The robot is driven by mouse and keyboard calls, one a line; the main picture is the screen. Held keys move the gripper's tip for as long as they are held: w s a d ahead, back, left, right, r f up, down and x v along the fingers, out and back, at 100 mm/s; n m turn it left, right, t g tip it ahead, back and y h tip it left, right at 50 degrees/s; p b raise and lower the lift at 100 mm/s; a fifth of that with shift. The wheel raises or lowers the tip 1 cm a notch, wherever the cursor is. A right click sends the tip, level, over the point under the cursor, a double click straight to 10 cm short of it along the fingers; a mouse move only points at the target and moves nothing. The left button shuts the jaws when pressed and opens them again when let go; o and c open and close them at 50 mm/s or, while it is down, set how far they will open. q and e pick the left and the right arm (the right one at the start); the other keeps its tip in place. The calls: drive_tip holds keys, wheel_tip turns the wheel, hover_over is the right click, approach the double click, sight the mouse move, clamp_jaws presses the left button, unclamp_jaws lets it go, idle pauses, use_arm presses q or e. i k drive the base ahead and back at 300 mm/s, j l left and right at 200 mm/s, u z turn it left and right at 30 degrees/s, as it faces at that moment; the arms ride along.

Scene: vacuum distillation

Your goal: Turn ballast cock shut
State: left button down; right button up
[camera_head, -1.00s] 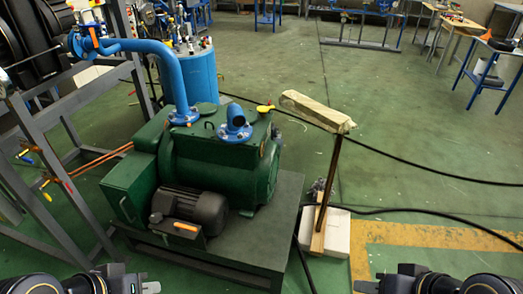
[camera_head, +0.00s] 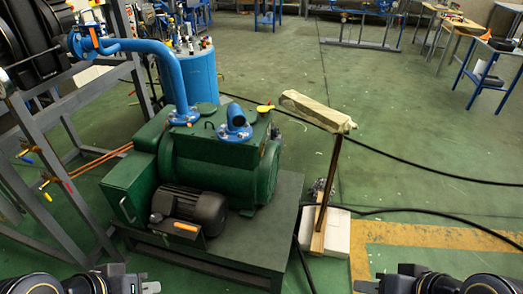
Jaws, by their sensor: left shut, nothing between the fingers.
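The green vacuum pump (camera_head: 212,160) stands on a dark steel table (camera_head: 245,240) left of centre. A small yellow part (camera_head: 265,108) sits on top of its right end; I cannot tell whether this is the ballast cock or how it is turned.
A blue pipe (camera_head: 172,75) rises from the pump to the left, beside a blue tank (camera_head: 197,75) and grey frame (camera_head: 60,115). A post with a wrapped top (camera_head: 318,110) stands right of the pump in a white block (camera_head: 335,235). Black hoses cross the green floor.

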sight(25, 159)
drive_tip(key=i+j+u, duration=0.15)
drive_tip(key=j+u, duration=0.35)
drive_tip(key=i+j+u, duration=0.15)
drive_tip(key=j+u, duration=0.15)
drive_tip(key=u, duration=0.2)
drive_tip(key=i+j+u, duration=0.25)
drive_tip(key=u, duration=0.25)
